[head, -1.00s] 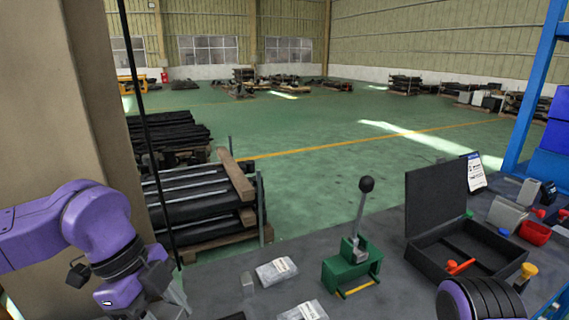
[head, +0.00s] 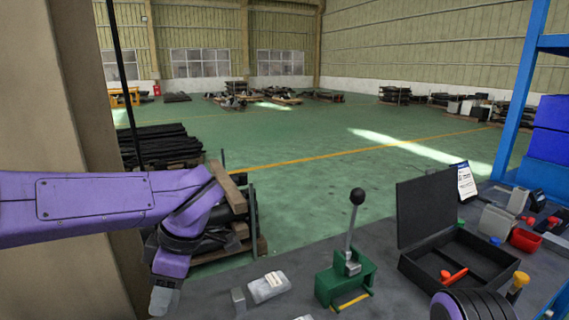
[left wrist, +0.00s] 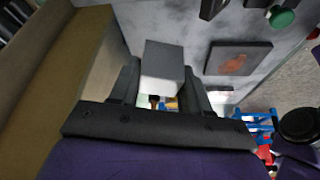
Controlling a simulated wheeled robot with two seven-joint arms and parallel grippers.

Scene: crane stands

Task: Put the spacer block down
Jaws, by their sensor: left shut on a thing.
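The spacer block (left wrist: 164,62), a plain grey block, sits between the fingers of my left gripper (left wrist: 160,92) in the left wrist view. The gripper is shut on it. In the head view my left gripper (head: 164,298) hangs down at the bench's left end, near the beige column, and the block's outline is hard to make out there. Whether the block touches any surface is not clear. My right gripper is out of view; only part of my right arm shows at the lower right.
On the grey bench (head: 410,305) stand a small grey block (head: 238,302), a clear packet (head: 268,287), a green lever device (head: 345,280) and an open black case (head: 425,258). A beige column (head: 95,200) rises at the left. A dark square plate (left wrist: 239,58) shows in the left wrist view.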

